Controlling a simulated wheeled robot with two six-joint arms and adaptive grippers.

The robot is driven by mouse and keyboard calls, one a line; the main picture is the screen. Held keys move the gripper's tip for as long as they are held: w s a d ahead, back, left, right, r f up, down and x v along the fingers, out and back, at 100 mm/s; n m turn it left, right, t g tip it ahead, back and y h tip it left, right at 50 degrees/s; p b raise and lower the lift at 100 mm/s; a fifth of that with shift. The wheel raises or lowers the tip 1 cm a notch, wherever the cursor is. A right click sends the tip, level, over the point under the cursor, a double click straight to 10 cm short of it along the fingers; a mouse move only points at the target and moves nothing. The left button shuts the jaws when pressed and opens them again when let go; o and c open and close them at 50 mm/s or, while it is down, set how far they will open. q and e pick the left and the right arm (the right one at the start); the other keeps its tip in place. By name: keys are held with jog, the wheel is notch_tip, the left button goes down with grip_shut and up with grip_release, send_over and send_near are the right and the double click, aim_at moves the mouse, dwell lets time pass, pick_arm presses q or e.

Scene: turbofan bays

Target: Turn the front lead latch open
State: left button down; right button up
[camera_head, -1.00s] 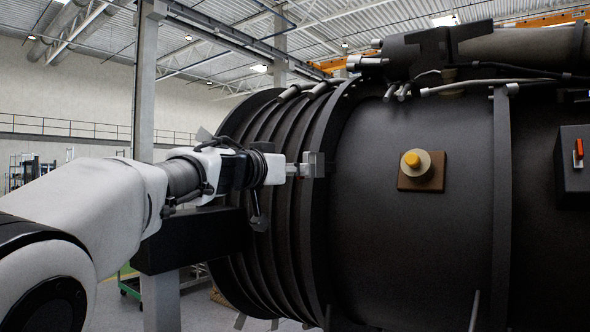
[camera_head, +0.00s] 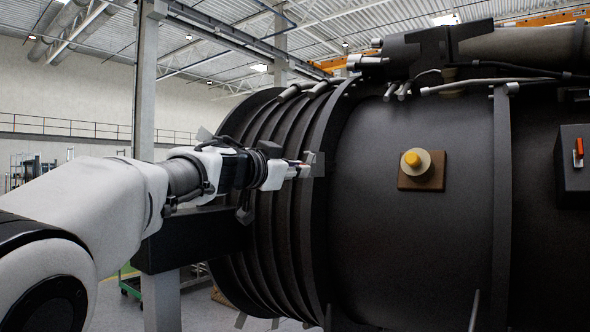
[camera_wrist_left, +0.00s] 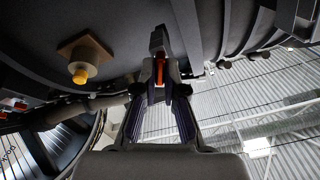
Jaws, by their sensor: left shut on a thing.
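The front lead latch (camera_head: 316,164) is a small grey block on the dark ring flange at the front of the engine casing. In the left wrist view its orange-red handle (camera_wrist_left: 160,69) stands between my fingertips, under the dark latch block (camera_wrist_left: 158,42). My left gripper (camera_head: 299,169) reaches in from the left and is shut on the handle. In the head view the fingers and wrist hide most of the handle; a little red shows, and the fingers look tilted. My right gripper is in neither view.
A yellow-tipped round knob on a brown square plate (camera_head: 409,184) sits on the casing to the right. A dark box with an orange-red lever (camera_head: 578,150) is at the far right. Pipes (camera_head: 490,84) run along the top. A dark beam (camera_head: 180,243) lies below my left arm.

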pick_arm(q)
jog(key=shift+s+r+m, duration=0.1)
jog(key=shift+m, duration=6.3)
jog(key=c, duration=1.3)
grip_release()
jog(key=shift+o, duration=0.2)
jog(key=shift+w+d+f, duration=0.2)
jog(key=shift+w, duration=0.1)
jog(key=v, duration=1.1)
jog(key=shift+s+a, duration=0.2)
jog(key=shift+s, duration=0.1)
